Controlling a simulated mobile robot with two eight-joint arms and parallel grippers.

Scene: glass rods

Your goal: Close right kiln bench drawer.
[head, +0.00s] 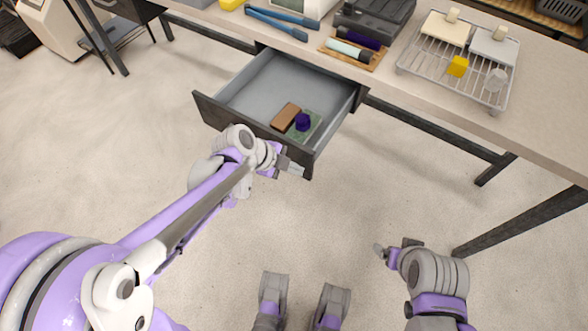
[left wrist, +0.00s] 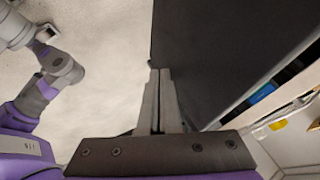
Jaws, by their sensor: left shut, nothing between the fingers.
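The bench drawer (head: 262,78) is pulled out below the bench top in the head view. Its dark front panel (head: 208,110) faces me. Inside lie a brown block (head: 286,116) and a dark purple piece (head: 303,122) on a green pad (head: 314,131). My left gripper (head: 298,170) is at the right end of the drawer front. In the left wrist view its fingers (left wrist: 160,72) are together and empty, beside a large dark surface; I cannot tell whether they touch it. My right gripper (head: 392,250) hangs over the floor, away from the drawer; its jaws are unclear.
The bench top (head: 540,100) carries blue-handled tongs (head: 275,24), glass rods on a wooden board (head: 352,47) and a wire rack (head: 462,80) with several pieces. Bench legs (head: 520,222) stand at the right. The floor before the drawer is clear apart from my own body.

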